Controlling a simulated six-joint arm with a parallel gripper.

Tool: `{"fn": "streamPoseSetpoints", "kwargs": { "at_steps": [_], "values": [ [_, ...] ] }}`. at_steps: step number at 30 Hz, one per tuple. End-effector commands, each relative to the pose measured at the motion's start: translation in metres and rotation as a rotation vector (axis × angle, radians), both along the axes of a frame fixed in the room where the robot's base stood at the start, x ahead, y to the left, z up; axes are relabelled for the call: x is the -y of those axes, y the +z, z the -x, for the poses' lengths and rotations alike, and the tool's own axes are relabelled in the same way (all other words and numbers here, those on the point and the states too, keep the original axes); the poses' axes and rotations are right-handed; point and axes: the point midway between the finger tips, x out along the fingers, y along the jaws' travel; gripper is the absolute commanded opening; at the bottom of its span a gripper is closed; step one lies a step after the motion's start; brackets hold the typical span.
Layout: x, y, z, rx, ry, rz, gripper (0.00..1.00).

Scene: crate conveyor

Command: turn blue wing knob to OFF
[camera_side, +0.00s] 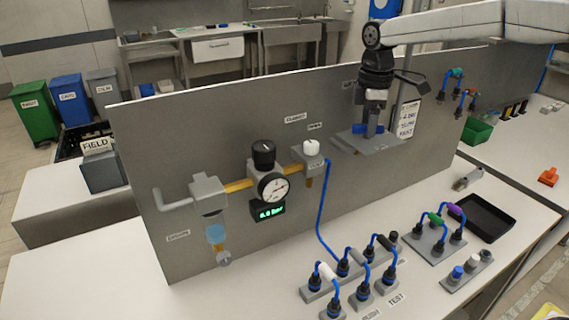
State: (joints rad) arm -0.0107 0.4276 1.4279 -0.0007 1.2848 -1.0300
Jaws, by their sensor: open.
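The blue wing knob (361,129) sits on a grey plate (372,145) that juts from the upright panel, right of the panel's middle. My gripper (372,126) points straight down directly above the plate, at the knob. The jaws are open, with part of the knob showing between or beside them. I cannot tell whether the jaws touch it. The dark gripper body hides the knob's upper part, and no OFF mark can be read.
The grey panel (229,128) carries a round gauge (274,188), a white knob (311,147) and a blue hose. Blue cables and plugs (343,268) crowd the front of the bench. A black tray (485,218) and a green bin (477,131) stand at right.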

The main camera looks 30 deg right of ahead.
Motion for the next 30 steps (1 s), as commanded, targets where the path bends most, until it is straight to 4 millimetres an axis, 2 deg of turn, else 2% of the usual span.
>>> {"fn": "streamPoseSetpoints", "kwargs": {
  "at_steps": [2,7,20,30],
  "values": [
    [0.0,0.0,0.0,0.0,0.0,0.0,0.54],
    [0.0,0.0002,0.0,0.0,0.0,0.0,0.0],
    [-0.0001,0.0005,0.0001,-0.001,-0.026,-0.001,0.0],
    [0.0002,0.0006,0.0001,-0.001,-0.19,-0.001,0.0]
  ]
}}
